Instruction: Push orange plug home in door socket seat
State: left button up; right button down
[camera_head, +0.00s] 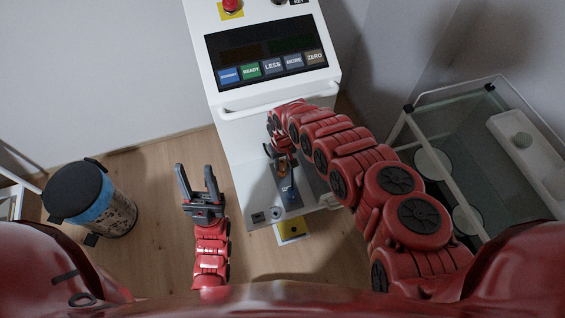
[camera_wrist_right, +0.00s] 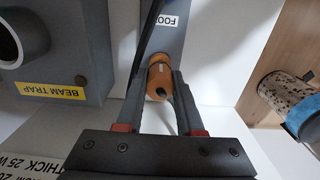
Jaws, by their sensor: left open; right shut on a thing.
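The orange plug (camera_wrist_right: 159,76) is between the fingers of my right gripper (camera_wrist_right: 164,84) in the right wrist view. My right gripper is shut on it. A dark cable end shows at the plug's near side. The plug sits against a grey strip (camera_wrist_right: 172,37) with a partly hidden "FOO" label; how deep it sits, and the socket seat itself, cannot be seen. In the head view the plug (camera_head: 283,170) is a small orange spot beside my right gripper (camera_head: 281,161), on the grey panel at the white cabinet's front. My left gripper (camera_head: 195,170) is open and empty above the floor.
A grey box labelled "BEAM TRAP" (camera_wrist_right: 50,91) is left of the plug in the wrist view. The white cabinet (camera_head: 244,128) has a button panel (camera_head: 268,58). A bin (camera_head: 95,199) stands left and a glass-sided cart (camera_head: 455,135) right.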

aim_at(283, 162)
jog(key=shift+f+b, duration=0.6)
jog(key=shift+f, duration=0.25)
jog(key=shift+c, duration=2.3)
grip_release()
jog(key=shift+r, duration=0.1)
jog(key=shift+w+a+r, duration=0.1)
jog(key=shift+w+r, duration=0.05)
jog(key=shift+r, duration=0.35)
notch_tip(283, 162, up, 16)
jog(key=p, duration=0.2)
jog(key=shift+r, duration=0.25)
